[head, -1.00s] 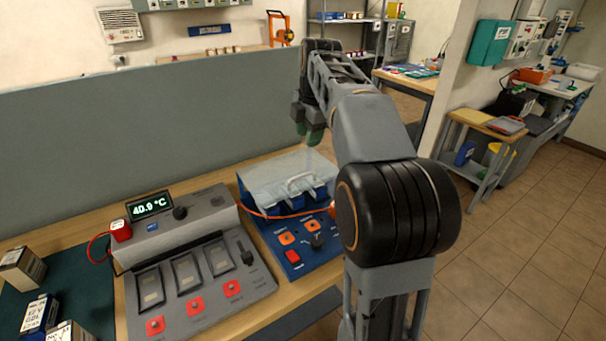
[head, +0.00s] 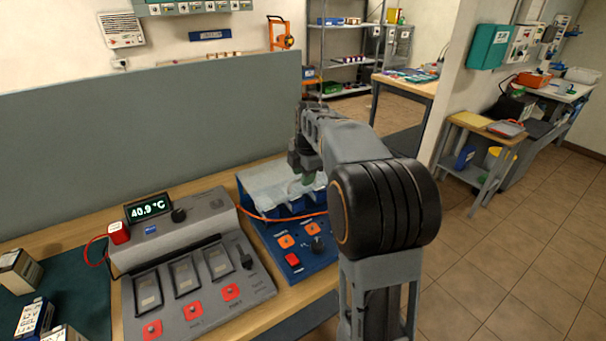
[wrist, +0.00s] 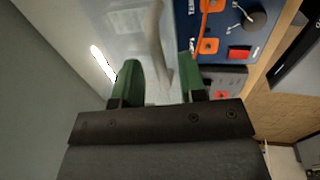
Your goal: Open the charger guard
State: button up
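The charger guard (head: 262,183) is a clear, pale cover lying over the bays of the blue charger (head: 300,262) on the bench. In the wrist view the guard (wrist: 122,45) fills the upper middle, with its pale bar handle (wrist: 157,40) running down between my green fingertips. My gripper (head: 308,178) is down at the guard in the head view, with the handle mostly hidden behind it there. In the wrist view my gripper (wrist: 160,78) is open, its fingers apart on either side of the handle. Gaps show beside the handle; contact is not clear.
An orange cable (head: 280,218) crosses the blue charger's front. A grey partition (head: 150,135) rises behind the bench. Boxed batteries (head: 35,318) stand on a dark mat at left.

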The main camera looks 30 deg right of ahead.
jog(key=shift+f, duration=0.1)
jog(key=shift+c, duration=0.2)
grip_shut()
dwell(0.4)
